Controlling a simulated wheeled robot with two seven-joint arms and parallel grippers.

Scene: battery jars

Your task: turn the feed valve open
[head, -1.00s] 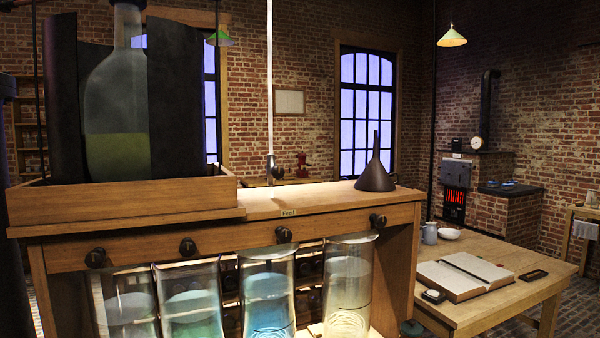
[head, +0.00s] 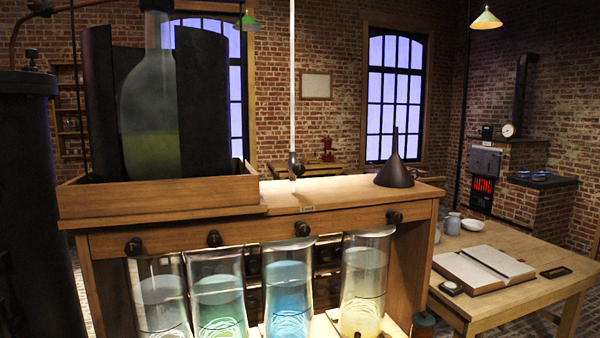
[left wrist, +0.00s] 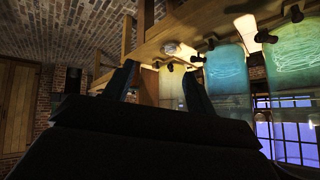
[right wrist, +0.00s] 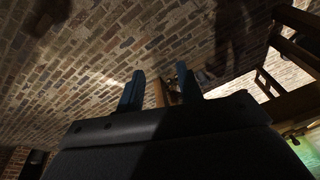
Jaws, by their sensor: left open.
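The glass feed tube (head: 292,90) hangs down over the wooden rack (head: 340,193), and a dark tap (head: 295,163), which looks like the feed valve, sits at its lower end above a small label plate (head: 306,209). Which way the valve is turned is too small to tell. Neither gripper shows in the head view. My left gripper (left wrist: 160,72) is open and empty in the left wrist view, with the rack and jars upside down beyond it. My right gripper (right wrist: 160,70) is open and empty in the right wrist view, over brick paving.
Several glass jars (head: 288,290) stand below a row of black knobs (head: 214,239). A large bottle (head: 150,130) stands in a wooden tray (head: 160,199) at left. A dark funnel (head: 395,170) stands at the rack's right end. A dark cylinder (head: 30,180) is far left; a table (head: 540,290) is right.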

